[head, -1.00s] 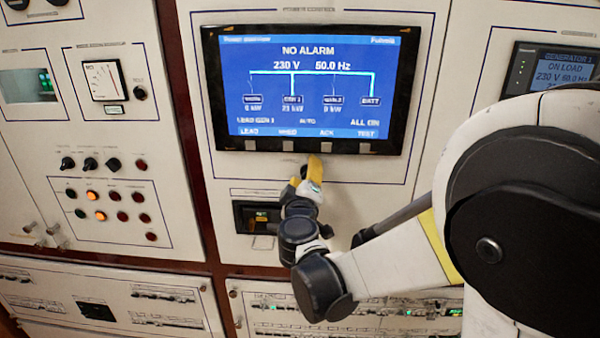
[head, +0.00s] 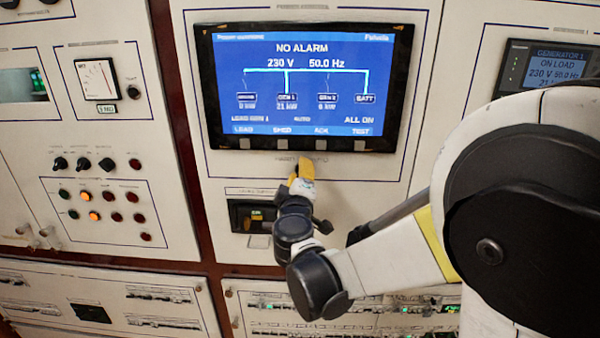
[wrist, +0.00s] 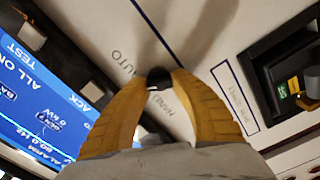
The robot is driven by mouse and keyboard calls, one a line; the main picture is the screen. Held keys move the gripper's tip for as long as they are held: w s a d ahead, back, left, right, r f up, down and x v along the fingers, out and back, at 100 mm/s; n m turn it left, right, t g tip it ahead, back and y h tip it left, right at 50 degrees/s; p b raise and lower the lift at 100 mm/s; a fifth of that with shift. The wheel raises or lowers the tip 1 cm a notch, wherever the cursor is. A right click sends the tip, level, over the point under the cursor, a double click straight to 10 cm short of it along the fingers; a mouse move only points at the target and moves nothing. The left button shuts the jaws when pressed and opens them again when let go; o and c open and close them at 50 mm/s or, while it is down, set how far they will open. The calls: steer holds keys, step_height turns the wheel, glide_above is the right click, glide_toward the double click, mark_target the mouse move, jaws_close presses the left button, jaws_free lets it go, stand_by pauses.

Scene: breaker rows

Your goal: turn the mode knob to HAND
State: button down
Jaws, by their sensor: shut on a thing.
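The mode knob (wrist: 158,78) is a small black knob on the cream panel, between my fingertips in the wrist view. My gripper (wrist: 160,76) has two yellow fingers closed on it from both sides. An AUTO label is printed up and left of the knob in the wrist view, and a partly legible label that looks like HAND is on its lower right. The fingers cover much of the knob, so I cannot tell where its pointer stands. In the head view my gripper (head: 302,172) is just below the screen and hides the knob.
A large blue display (head: 305,90) sits right above my gripper, with a row of buttons along its lower edge. A dark recessed module (head: 250,215) is below left; it also shows in the wrist view (wrist: 295,80). Small switches and lamps (head: 95,195) fill the left panel.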

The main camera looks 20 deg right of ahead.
steer(key=n+b, duration=0.1)
steer(key=n, duration=0.5)
steer(key=shift+f, duration=0.15)
steer(key=n+b, duration=0.1)
steer(key=n, duration=0.5)
steer(key=shift+n, duration=0.3)
steer(key=c, duration=1.1)
jaws_free()
steer(key=v, duration=1.2)
